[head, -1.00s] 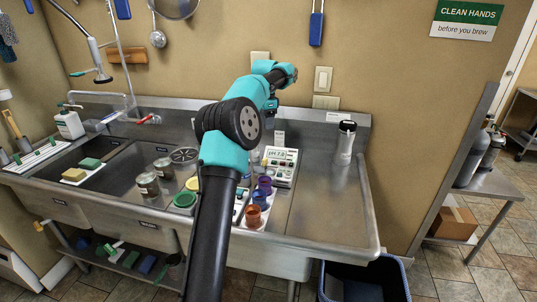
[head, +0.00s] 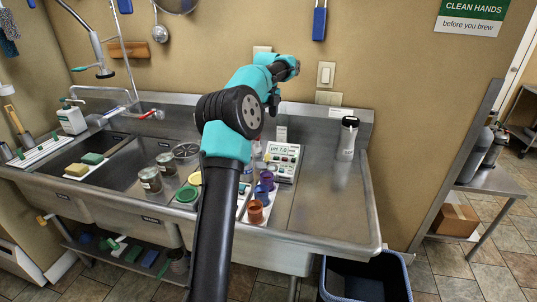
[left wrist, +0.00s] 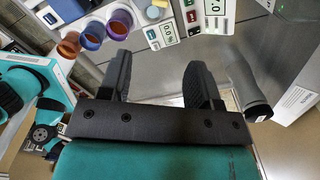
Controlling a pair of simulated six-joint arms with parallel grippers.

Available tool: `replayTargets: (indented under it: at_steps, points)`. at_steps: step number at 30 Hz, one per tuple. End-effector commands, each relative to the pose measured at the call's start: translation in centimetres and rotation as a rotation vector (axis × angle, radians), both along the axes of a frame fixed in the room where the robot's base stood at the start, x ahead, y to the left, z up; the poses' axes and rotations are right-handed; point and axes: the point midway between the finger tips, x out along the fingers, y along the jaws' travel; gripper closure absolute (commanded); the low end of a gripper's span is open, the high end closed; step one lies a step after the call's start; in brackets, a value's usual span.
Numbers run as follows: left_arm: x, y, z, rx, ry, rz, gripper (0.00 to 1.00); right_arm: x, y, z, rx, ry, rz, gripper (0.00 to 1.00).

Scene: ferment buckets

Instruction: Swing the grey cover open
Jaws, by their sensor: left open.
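My left arm (head: 230,125) reaches up across the steel sink unit in the head view, and its gripper is mostly hidden behind its own links. In the left wrist view the left gripper (left wrist: 157,76) has its two dark fingers wide apart, with nothing between them. I cannot pick out the grey cover with certainty. A pH meter (head: 282,160) stands on the counter beyond the arm; parts of small meters (left wrist: 165,30) show past the fingers in the wrist view. My right gripper is not in view.
Orange, blue and purple cups (head: 257,213) stand beside the arm. A steel bottle (head: 347,140) stands at the back right of the drainboard. Jars (head: 150,180) and a green-lidded item (head: 187,194) are left of the arm. The right drainboard (head: 330,205) is largely clear.

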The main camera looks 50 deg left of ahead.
Motion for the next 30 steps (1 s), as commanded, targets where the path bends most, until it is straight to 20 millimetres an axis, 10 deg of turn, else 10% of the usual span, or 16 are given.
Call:
replayTargets:
  at_steps: [11, 30]
  points:
    - [0.0, 0.0, -1.5, -0.001, 0.003, 0.002, 0.43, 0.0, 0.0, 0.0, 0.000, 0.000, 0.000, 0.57]
    - [0.0, -0.1, -11.9, -0.002, 0.004, 0.002, 0.43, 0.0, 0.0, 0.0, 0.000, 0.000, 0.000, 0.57]
